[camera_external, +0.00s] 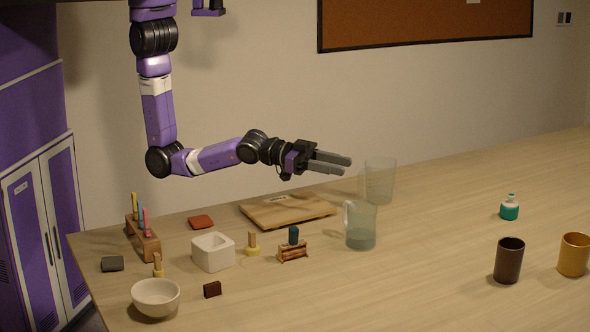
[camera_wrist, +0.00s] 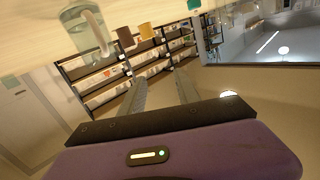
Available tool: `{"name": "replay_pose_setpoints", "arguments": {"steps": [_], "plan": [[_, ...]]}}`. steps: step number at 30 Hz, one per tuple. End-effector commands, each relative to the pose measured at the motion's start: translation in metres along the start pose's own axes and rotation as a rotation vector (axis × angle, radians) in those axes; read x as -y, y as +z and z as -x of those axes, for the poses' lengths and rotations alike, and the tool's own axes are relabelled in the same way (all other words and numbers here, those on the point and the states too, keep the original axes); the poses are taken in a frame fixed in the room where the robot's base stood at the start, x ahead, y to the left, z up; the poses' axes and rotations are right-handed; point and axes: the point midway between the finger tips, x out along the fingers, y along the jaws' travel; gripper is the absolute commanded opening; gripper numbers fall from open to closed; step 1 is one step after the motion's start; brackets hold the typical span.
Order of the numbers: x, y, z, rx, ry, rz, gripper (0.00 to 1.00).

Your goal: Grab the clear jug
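Two see-through jugs stand upright on the table in the external view. The nearer clear jug (camera_external: 361,224) has a handle on its left and a grey-green tint in its lower part. The farther clear jug (camera_external: 380,181) is taller, paler and behind it. My gripper (camera_external: 346,165) is above the table, just left of the farther jug's upper part, its fingers pointing right. In the wrist view my gripper (camera_wrist: 160,77) has its fingers apart with nothing between them. A clear jug with a handle (camera_wrist: 88,36) shows at the upper left there; I cannot tell which one.
A wooden board (camera_external: 288,210) lies below my arm. A small wooden rack (camera_external: 292,252), a white square pot (camera_external: 213,252) and a bowl (camera_external: 156,297) stand left. A dark cup (camera_external: 508,260), a yellow mug (camera_external: 573,255) and a teal bottle (camera_external: 510,208) stand right. The right rear table is clear.

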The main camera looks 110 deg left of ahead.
Motion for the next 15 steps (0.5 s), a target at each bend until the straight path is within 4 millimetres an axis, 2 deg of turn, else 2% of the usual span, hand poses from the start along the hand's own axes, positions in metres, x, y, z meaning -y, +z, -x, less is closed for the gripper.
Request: {"name": "replay_pose_setpoints", "arguments": {"steps": [1, 6, 10, 15], "plan": [[-0.007, -0.019, -0.018, 0.018, -0.012, 0.028, 0.39], [-0.027, -0.046, -0.066, 0.139, -0.068, 0.132, 0.39], [-0.047, -0.064, -0.092, 0.263, -0.113, 0.229, 0.39], [-0.076, -0.074, -0.106, 0.462, -0.181, 0.358, 0.39]]}}
